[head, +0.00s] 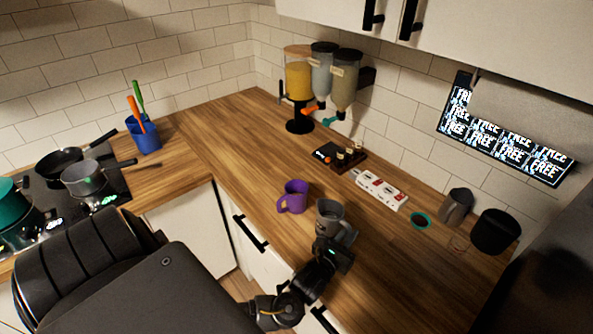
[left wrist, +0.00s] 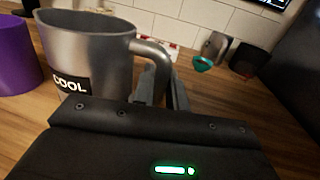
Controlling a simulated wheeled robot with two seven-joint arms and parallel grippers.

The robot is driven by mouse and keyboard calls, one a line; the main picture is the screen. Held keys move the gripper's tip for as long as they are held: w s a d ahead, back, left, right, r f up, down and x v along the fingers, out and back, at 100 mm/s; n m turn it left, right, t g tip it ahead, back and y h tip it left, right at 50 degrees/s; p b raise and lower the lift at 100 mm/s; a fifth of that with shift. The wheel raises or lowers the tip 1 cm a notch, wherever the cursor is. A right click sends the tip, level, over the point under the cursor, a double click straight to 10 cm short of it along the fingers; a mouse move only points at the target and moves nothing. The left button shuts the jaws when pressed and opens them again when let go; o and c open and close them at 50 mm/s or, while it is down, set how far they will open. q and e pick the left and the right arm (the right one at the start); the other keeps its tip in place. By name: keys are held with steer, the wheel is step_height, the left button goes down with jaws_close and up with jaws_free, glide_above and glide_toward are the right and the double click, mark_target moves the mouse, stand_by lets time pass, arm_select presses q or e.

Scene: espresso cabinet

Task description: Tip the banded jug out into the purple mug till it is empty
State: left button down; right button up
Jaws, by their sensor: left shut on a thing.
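The grey banded jug (head: 329,214) appears upright over the wooden counter, just right of the purple mug and apart from it. In the left wrist view the jug (left wrist: 90,48) shows a black band reading COOL. My left gripper (head: 337,243) is shut on the jug's handle; its fingers (left wrist: 162,88) show at the handle in the left wrist view. I cannot tell whether the jug's base touches the counter. What is inside the jug is not clear. The purple mug (head: 294,196) stands upright on the counter, and its side (left wrist: 17,58) shows at the left wrist view's edge. My right gripper is not in view.
Behind stand dispensers (head: 300,85), a dark tray (head: 338,158) and a white power strip (head: 379,190). A teal-rimmed bowl (head: 421,221), a metal pitcher (head: 456,206) and a black container (head: 494,232) are at the right. Counter left of the purple mug is clear.

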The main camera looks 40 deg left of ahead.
mark_target(343, 219)
arm_select(q)
steer(key=shift+r, duration=0.1)
steer(key=shift+w+a+r+n+g+b, duration=0.15)
steer(key=shift+a+r+n, duration=0.3)
steer(key=shift+r+n, duration=0.25)
steer(key=shift+s+a+r+n+g+b, duration=0.1)
steer(key=shift+a+r+n+b, duration=0.1)
steer(key=shift+a+r+n, duration=0.45)
steer(key=shift+w+a+r+n+g+b, duration=0.2)
steer(key=shift+r+n, duration=0.25)
steer(key=shift+r, duration=0.4)
steer(key=a+r+n+g+h+p, duration=0.1)
steer(key=a+r+n+p, duration=0.1)
steer(key=a+r+n, duration=0.5)
steer(key=shift+w+a+r+n+h, duration=0.15)
steer(key=shift+w+r+n+h, duration=0.2)
steer(key=shift+r, duration=0.9)
steer(key=shift+w+a+r+n+h+p, duration=0.15)
steer(key=shift+a+r+n+h+p, duration=0.1)
steer(key=shift+a+r+n+p, duration=0.65)
